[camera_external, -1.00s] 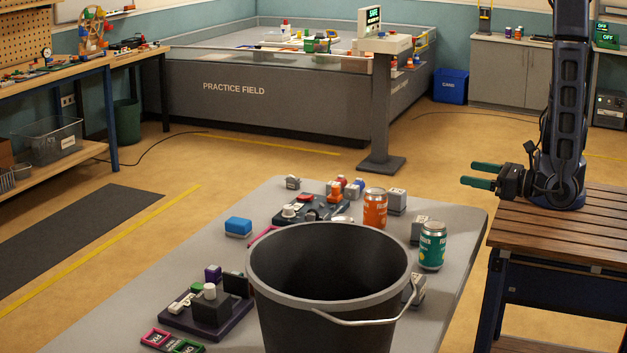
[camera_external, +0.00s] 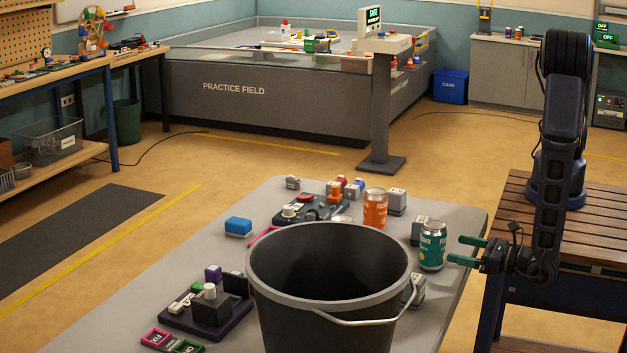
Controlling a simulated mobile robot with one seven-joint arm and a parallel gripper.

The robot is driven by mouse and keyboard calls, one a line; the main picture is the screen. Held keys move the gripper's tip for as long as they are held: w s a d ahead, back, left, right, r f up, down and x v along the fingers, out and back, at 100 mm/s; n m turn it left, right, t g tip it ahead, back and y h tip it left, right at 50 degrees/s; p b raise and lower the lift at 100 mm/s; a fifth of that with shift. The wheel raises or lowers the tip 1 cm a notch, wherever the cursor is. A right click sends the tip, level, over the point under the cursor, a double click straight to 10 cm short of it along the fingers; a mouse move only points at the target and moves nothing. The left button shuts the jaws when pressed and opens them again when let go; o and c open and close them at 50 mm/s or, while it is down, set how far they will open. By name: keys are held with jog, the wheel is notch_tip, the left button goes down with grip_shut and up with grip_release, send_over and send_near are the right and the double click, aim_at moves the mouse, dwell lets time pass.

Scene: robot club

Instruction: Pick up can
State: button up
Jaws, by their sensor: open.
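An orange can (camera_external: 375,208) stands upright towards the back of the grey table (camera_external: 208,258). A green can (camera_external: 432,246) stands upright near the table's right edge. My gripper (camera_external: 466,251) is open and empty just to the right of the green can, with its green fingers pointing left towards it. The fingertips look close to the green can, but I cannot tell the gap in depth.
A large dark bucket (camera_external: 257,272) with a wire handle stands at the front of the table. Small grey blocks (camera_external: 396,201) stand near the cans. A blue block (camera_external: 238,227) and a device with a purple base (camera_external: 239,311) are further left. A slatted wooden table (camera_external: 610,218) is at right.

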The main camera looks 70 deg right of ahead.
aim_at(427, 243)
jog(key=w, duration=0.4)
jog(key=shift+w+d, duration=0.15)
jog(key=shift+w, duration=0.1)
jog(key=shift+w+f, duration=0.15)
jog(key=shift+w, duration=2.45)
jog(key=shift+c, duration=0.5)
jog(key=c, duration=1.2)
